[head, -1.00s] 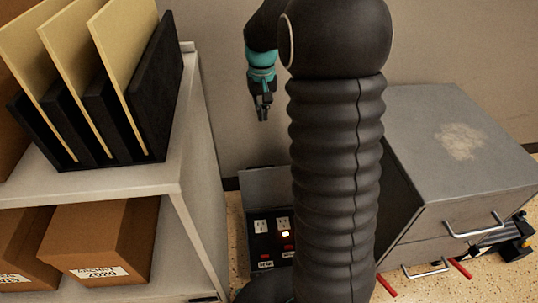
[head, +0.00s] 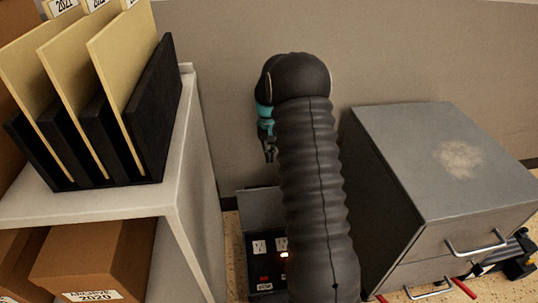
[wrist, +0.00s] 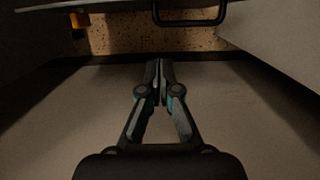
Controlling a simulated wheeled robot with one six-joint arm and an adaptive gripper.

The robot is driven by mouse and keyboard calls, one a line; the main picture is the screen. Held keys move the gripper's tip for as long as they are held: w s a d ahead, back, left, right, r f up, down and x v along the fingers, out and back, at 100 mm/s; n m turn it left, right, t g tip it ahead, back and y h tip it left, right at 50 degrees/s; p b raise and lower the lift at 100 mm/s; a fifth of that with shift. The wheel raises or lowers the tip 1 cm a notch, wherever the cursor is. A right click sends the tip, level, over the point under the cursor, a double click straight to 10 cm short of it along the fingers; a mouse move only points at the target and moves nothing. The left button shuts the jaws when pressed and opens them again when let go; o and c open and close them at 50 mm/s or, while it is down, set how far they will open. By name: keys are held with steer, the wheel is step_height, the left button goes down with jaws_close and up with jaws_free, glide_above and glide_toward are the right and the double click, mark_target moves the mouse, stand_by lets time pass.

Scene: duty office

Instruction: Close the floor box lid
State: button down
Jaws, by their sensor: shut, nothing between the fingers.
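The floor box (head: 262,272) sits low between the shelf unit and the cabinet in the head view. It has white sockets and a small lit light inside. Its grey lid (head: 259,209) stands raised at the back of the box, near the wall. My arm hides the box's right part. My gripper (head: 271,158) is above the raised lid, apart from it, pointing down. In the wrist view my gripper (wrist: 158,66) is shut and empty. A dark U-shaped bar at the top there is too partial to identify.
A light shelf unit (head: 184,205) with a black file rack (head: 150,125) and brown boxes (head: 95,262) stands on the left. A grey metal cabinet (head: 400,140) with drawer handles is close on the right. The wall (head: 225,120) is behind.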

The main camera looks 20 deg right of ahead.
mark_target(271, 185)
steer(key=s+f, duration=0.1)
steer(key=f, duration=0.1)
steer(key=s+f, duration=0.1)
steer(key=f, duration=0.1)
steer(key=s+a+f, duration=0.1)
steer(key=f, duration=0.1)
steer(key=shift+s+f, duration=0.15)
steer(key=shift+f, duration=0.05)
steer(key=shift+s+a+f, duration=0.1)
steer(key=shift+s+a, duration=0.15)
steer(key=shift+s, duration=0.6)
